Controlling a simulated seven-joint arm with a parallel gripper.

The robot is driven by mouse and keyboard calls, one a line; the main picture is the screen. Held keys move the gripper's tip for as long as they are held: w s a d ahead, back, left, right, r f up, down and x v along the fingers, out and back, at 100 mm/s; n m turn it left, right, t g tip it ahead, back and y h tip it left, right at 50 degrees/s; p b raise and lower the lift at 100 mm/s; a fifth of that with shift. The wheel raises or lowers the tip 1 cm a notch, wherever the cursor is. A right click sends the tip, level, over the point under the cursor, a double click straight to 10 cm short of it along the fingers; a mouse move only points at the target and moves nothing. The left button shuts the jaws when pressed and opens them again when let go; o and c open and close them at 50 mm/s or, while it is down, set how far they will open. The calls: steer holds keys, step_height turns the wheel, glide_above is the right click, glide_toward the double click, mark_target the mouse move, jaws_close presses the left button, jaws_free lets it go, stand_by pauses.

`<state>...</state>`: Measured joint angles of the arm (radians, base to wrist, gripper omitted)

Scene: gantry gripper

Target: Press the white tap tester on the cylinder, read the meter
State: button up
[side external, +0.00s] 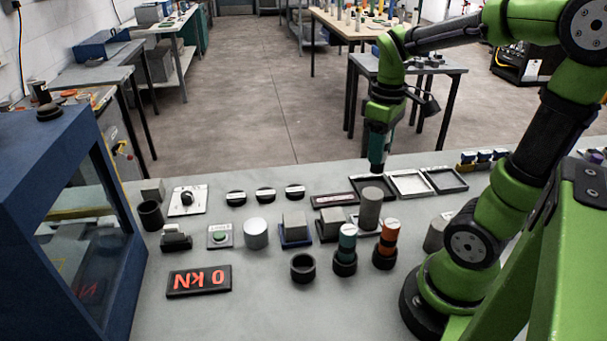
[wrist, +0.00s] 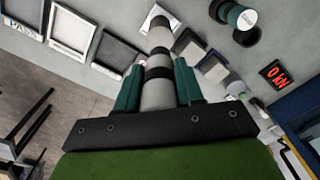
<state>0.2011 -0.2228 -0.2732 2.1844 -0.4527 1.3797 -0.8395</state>
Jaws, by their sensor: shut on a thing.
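My gripper (side external: 378,145) is shut on the white tap tester (wrist: 157,95), a pale rod with dark bands between the teal fingers in the wrist view. In the side view its dark lower end points down above the grey cylinder (side external: 370,208), and a gap shows between them. The cylinder stands upright on a small plate. The wrist view does not clearly show where the tester ends and the cylinder begins. The meter (side external: 198,280) lies on the bench with red characters reading 0 kN, upside down in the side view; it also shows in the wrist view (wrist: 274,72).
A teal tester (side external: 347,243) and an orange tester (side external: 386,242) stand in black cups close in front of the cylinder. Another black cup (side external: 302,267) is empty. Shallow trays (side external: 410,183) lie behind. Grey blocks (side external: 294,222) stand left. A blue cabinet (side external: 60,150) bounds the left.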

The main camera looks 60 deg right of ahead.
mark_target(376, 172)
steer(key=shift+f, duration=2.6)
steer(key=shift+f, duration=0.6)
steer(key=shift+r, duration=3.55)
